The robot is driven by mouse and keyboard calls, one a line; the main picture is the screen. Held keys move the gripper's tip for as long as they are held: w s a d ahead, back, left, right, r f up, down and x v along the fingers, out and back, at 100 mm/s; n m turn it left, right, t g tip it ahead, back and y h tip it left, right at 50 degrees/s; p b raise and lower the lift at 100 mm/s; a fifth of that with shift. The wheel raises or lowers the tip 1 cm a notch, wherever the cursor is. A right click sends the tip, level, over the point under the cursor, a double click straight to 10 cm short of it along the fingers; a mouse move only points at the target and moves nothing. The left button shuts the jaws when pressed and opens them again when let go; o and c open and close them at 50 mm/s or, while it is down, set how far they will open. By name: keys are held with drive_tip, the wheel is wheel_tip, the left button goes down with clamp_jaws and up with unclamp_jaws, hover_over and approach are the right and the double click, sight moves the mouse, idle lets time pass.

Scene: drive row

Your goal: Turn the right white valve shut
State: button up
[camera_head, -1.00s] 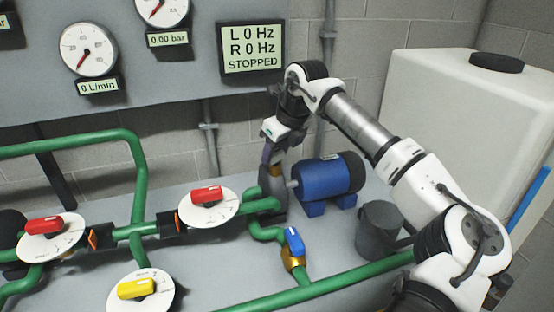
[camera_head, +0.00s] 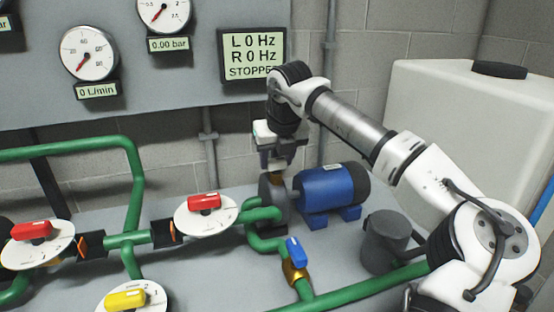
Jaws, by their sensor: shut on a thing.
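My gripper (camera_head: 283,160) points down just above the left end of the blue pump motor (camera_head: 332,190). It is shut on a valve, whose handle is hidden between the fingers. A bit of brass (camera_head: 285,177) shows below the fingers. I cannot see the handle's colour or angle. A red handle (camera_head: 204,202) sits on a round white dial plate (camera_head: 190,223) to the left of the pump. Another red handle (camera_head: 31,230) sits on a similar plate at the far left.
A yellow handle (camera_head: 125,299) is at the bottom and a blue-handled brass valve (camera_head: 295,257) is in front of the pump. Green pipes (camera_head: 140,190) run between them. A grey pot (camera_head: 384,241) stands under my arm. A display (camera_head: 252,55) reads 0 Hz for L and R.

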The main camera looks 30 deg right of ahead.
drive_tip(key=o, duration=1)
drive_tip(key=shift+r, duration=0.1)
drive_tip(key=p+v, duration=0.6)
drive_tip(key=v, duration=0.7)
drive_tip(key=shift+s+r, duration=0.25)
